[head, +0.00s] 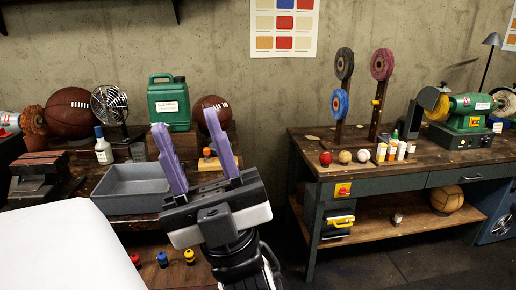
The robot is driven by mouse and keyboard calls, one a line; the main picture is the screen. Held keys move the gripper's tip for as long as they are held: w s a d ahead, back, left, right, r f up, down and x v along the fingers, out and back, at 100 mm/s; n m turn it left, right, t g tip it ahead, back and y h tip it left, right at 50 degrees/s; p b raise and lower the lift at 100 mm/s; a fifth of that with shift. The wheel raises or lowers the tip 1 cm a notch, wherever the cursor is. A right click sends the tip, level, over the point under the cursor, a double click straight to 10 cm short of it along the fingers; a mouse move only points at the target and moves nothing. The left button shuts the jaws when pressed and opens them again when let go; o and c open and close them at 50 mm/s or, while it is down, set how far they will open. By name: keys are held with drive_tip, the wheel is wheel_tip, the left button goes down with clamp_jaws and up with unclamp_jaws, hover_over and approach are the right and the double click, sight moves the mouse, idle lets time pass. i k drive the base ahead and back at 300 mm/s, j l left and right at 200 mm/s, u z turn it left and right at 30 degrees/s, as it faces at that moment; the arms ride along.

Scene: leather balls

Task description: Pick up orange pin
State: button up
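My gripper (186,120) is in the middle of the head view, with two purple fingers pointing up and spread wide apart. Nothing is between them in its grasp. A small orange-topped object (207,153) with a dark base stands on a wooden block on the left bench. It shows in the gap between the fingers, close to the right finger, and looks to be behind them. It may be the orange pin, but it is too small to tell. How far the fingers are from it cannot be told.
A grey tray (130,204), a green jug (169,103), a fan (110,105) and brown balls crowd the left bench. Red, blue and yellow-topped pieces (162,259) sit lower down. The right workbench (345,169) holds small balls, bottles and a grinder (468,112).

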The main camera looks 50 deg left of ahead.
sight(206, 150)
drive_tip(key=i+z, duration=0.45)
drive_tip(key=i, duration=0.65)
drive_tip(key=i+u, duration=0.45)
drive_tip(key=u, duration=0.25)
drive_tip(key=i+l+u, duration=0.15)
drive_tip(key=u, duration=0.2)
drive_tip(key=i+u, duration=0.2)
drive_tip(key=u, duration=0.3)
drive_tip(key=i+l+u, duration=0.1)
drive_tip(key=u, duration=0.35)
drive_tip(key=i+l+u, duration=0.15)
drive_tip(key=u, duration=0.35)
drive_tip(key=i+l+u, duration=0.2)
drive_tip(key=u, duration=0.3)
drive_tip(key=l+u, duration=0.2)
drive_tip(key=u, duration=0.25)
drive_tip(key=i+l+u, duration=0.2)
drive_tip(key=l+u, duration=0.25)
drive_tip(key=i+l+u, duration=0.15)
drive_tip(key=l+u, duration=0.15)
drive_tip(key=u, duration=0.2)
drive_tip(key=l+u, duration=0.25)
drive_tip(key=l, duration=0.15)
drive_tip(key=i, duration=0.55)
